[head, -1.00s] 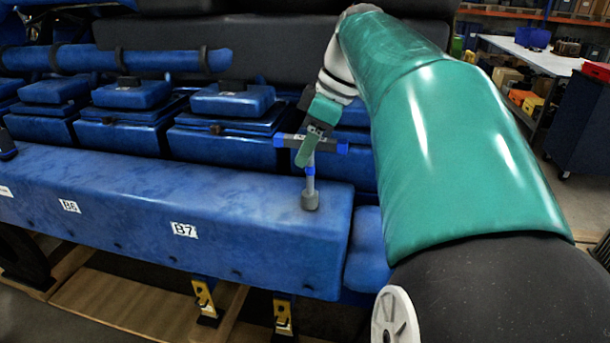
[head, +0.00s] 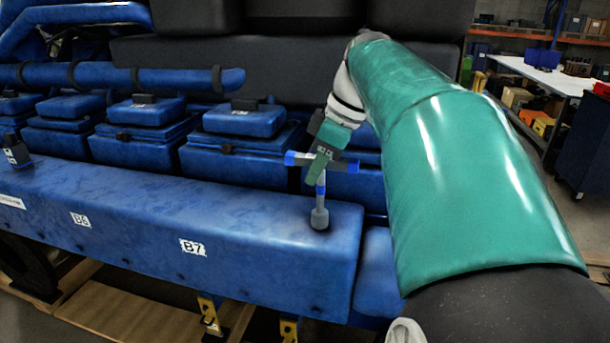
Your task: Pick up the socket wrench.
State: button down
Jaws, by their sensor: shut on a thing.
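The socket wrench (head: 320,217) is a T-shaped tool with blue marks on its crossbar and shaft and a wide grey socket at its lower end. It stands upright at the right end of the long blue ledge, socket down. The socket appears to touch the ledge top, though a small gap cannot be ruled out. My gripper (head: 322,163) comes down from above and is shut on the wrench at its crossbar. The green fingers hide the middle of the crossbar.
The blue ledge (head: 130,210) carries labels B6 and B7. Blue engine covers (head: 243,122) stand close behind the wrench, with a blue pipe (head: 130,76) above them. A small dark object (head: 16,152) sits at the ledge's left. The ledge between is clear.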

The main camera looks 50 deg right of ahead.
jog(key=shift+r, duration=0.4)
jog(key=r, duration=0.2)
jog(key=shift+s+a+r, duration=0.2)
jog(key=shift+r, duration=0.2)
jog(key=s+a+r, duration=0.9)
jog(key=a, duration=0.1)
jog(key=c, duration=2)
grip_release()
grip_shut()
